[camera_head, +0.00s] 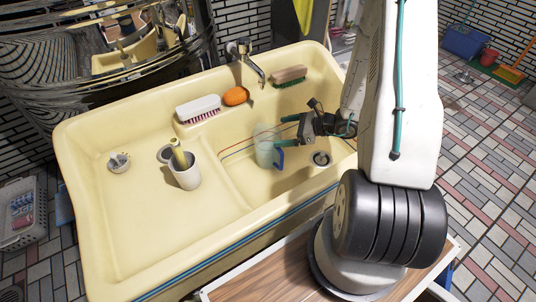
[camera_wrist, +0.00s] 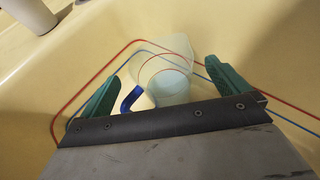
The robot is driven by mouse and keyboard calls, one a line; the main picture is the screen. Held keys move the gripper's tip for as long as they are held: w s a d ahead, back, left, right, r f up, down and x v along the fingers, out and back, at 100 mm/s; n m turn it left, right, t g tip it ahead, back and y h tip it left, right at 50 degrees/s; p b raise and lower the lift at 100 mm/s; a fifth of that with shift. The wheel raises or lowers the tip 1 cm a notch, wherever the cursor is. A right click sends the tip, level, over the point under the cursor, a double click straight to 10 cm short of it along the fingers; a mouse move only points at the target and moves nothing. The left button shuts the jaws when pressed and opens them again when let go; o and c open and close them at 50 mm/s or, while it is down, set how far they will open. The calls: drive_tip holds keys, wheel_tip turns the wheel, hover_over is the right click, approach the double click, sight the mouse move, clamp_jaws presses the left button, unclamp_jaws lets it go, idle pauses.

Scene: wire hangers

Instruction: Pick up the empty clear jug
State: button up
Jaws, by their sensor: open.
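The clear jug (camera_head: 264,148) stands in the basin of the yellow sink, a see-through cup with a blue handle (camera_head: 279,158). In the wrist view the jug (camera_wrist: 165,70) lies between the two green fingers, with its blue handle (camera_wrist: 131,98) near the left finger. It looks empty. My gripper (camera_head: 284,134) is at the jug's right side in the head view. Its fingers (camera_wrist: 158,82) are apart, on either side of the jug. I cannot tell whether either finger touches it.
The yellow sink (camera_head: 110,237) surrounds the jug, with its raised walls near my arm. A faucet (camera_head: 246,60) stands behind. A white cup (camera_head: 186,174) holding something yellow is to the left. A white brush (camera_head: 198,106), orange sponge (camera_head: 236,96) and wooden brush (camera_head: 289,74) lie on the back ledge.

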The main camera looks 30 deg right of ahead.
sight(255, 136)
drive_tip(key=x, duration=0.6)
drive_tip(key=shift+w+a+f, duration=0.1)
drive_tip(key=shift+a+f, duration=0.15)
drive_tip(key=shift+f, duration=0.15)
drive_tip(key=c, duration=1.4)
